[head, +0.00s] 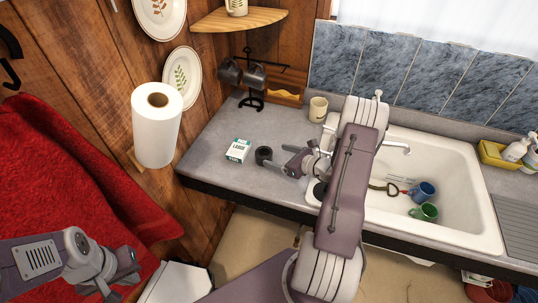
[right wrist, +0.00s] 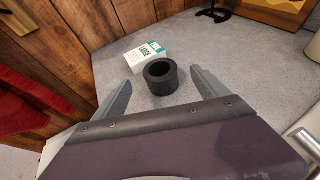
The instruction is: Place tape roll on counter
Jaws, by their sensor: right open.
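A black tape roll (head: 263,155) lies flat on the grey counter (head: 212,152), its hole facing up. It also shows in the right wrist view (right wrist: 160,87), centred between the fingertips. My right gripper (head: 275,157) is open and reaches left over the counter, its fingertips at the roll. I cannot tell whether a finger touches it. My left gripper (head: 122,283) is at the lower left, away from the counter, and its fingers are too unclear to read.
A white and green box (head: 238,151) lies just left of the tape roll. A beige cup (head: 318,109) and a mug rack (head: 251,82) stand behind. The sink (head: 460,190) with mugs is to the right. A paper towel roll (head: 156,128) hangs on the left wall.

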